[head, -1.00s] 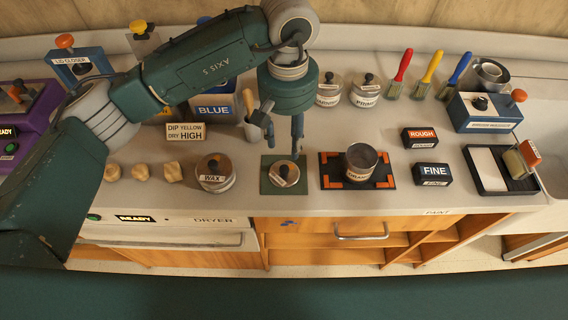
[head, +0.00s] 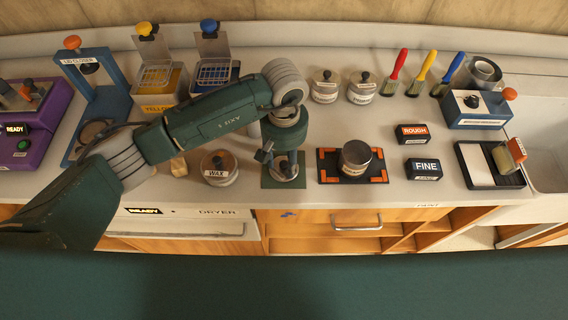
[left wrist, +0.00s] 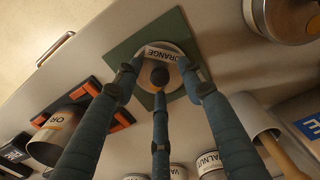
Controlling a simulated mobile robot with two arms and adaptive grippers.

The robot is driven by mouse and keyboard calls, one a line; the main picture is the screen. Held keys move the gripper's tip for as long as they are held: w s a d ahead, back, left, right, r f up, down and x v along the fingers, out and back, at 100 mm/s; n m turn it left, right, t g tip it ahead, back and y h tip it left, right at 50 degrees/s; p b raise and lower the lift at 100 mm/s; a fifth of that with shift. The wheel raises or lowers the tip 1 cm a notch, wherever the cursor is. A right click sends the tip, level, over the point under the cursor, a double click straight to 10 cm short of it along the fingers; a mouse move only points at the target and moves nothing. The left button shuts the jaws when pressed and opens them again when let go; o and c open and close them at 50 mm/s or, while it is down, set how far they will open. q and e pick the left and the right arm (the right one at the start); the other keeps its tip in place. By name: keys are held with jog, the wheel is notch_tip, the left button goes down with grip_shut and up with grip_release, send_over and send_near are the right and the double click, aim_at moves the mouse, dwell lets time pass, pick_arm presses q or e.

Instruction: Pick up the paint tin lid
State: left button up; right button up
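The paint tin lid is a round pale lid with a dark knob and an ORANGE label. It lies on a green square mat (head: 269,181), and the lid (left wrist: 163,53) shows clearly in the left wrist view. In the head view my left gripper hides much of it. My left gripper (head: 279,168) is right above the lid, pointing down. In the left wrist view its three fingers (left wrist: 158,80) are spread around the knob with gaps to it, holding nothing. The open orange paint tin (head: 355,158) stands on a black mat with orange corners. My right gripper is not in view.
A WAX tin (head: 219,168) stands close left of the green mat. Two lidded tins (head: 325,86) are behind, with brushes (head: 424,74) to their right. ROUGH and FINE blocks (head: 423,168) lie right of the orange tin. A blue lid closer (head: 90,95) stands far left.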

pick_arm(q)
grip_shut()
